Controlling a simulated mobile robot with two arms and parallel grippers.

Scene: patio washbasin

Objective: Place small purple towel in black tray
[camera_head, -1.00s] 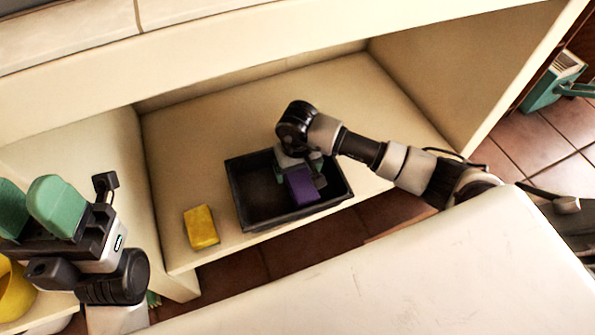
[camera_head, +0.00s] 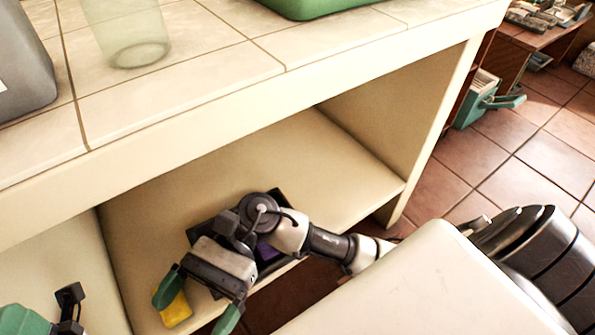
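The small purple towel (camera_head: 265,250) lies inside the black tray (camera_head: 272,268) on the low shelf. Only a patch of it shows, because my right arm covers much of the tray. My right gripper (camera_head: 197,303) is open and empty, with its green fingers wide apart. It is in front and to the left of the tray in the picture, apart from the towel. My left gripper (camera_head: 22,321) is at the lower left edge, mostly cut off, so its opening does not show.
A yellow sponge (camera_head: 175,310) appears on the shelf between the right gripper's fingers. The tiled counter (camera_head: 190,85) overhangs the shelf. A clear glass (camera_head: 130,35), a grey container (camera_head: 22,65) and a green basin (camera_head: 325,8) stand on it.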

